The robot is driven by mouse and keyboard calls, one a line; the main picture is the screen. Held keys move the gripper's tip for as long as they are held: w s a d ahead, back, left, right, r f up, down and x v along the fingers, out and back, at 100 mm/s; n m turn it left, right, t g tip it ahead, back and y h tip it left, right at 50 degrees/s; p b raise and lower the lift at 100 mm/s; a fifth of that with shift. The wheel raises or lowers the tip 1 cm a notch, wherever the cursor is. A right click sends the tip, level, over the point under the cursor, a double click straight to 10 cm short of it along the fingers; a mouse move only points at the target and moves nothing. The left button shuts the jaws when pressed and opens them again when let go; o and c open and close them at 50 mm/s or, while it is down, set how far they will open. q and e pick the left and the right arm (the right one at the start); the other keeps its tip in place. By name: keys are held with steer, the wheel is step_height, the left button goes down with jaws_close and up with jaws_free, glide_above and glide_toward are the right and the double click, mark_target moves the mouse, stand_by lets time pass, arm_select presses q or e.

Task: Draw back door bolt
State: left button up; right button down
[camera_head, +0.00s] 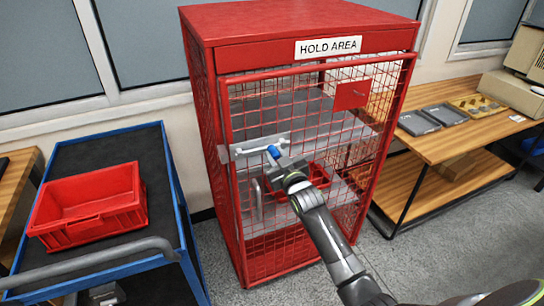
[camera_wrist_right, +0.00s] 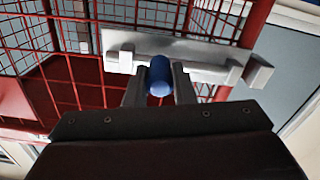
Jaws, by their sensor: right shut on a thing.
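The door bolt is a grey plate (camera_head: 252,148) with a blue knob (camera_head: 273,151), on the red mesh door (camera_head: 290,110) of the cabinet marked HOLD AREA. A small grey block (camera_head: 223,154) sits left of the plate, by the cabinet's left post. My right gripper (camera_head: 279,161) is at the knob. In the right wrist view, the gripper (camera_wrist_right: 159,88) has its two fingers on either side of the blue knob (camera_wrist_right: 159,72), shut on it. The plate (camera_wrist_right: 205,66) and block (camera_wrist_right: 258,72) show there too. I cannot tell whether the bolt reaches into the block. The door looks closed. My left gripper is out of view.
A grey door handle (camera_head: 257,199) stands below the bolt. A red bin (camera_head: 90,208) sits on a blue-edged cart (camera_head: 165,190) at the left. A wooden bench (camera_head: 440,145) with trays stands at the right. Grey floor is clear in front of the bench.

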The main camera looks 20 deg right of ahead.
steer(key=c, duration=1.6)
jaws_free()
steer(key=shift+d, duration=0.1)
steer(key=o, duration=0.4)
steer(key=shift+d, duration=0.3)
steer(key=shift+a, duration=0.1)
steer(key=shift+s+a, duration=0.1)
steer(key=shift+s, duration=0.05)
steer(key=s+b, duration=0.2)
steer(key=s, duration=1.5)
steer(key=shift+d+b, duration=0.3)
steer(key=shift+d, duration=0.1)
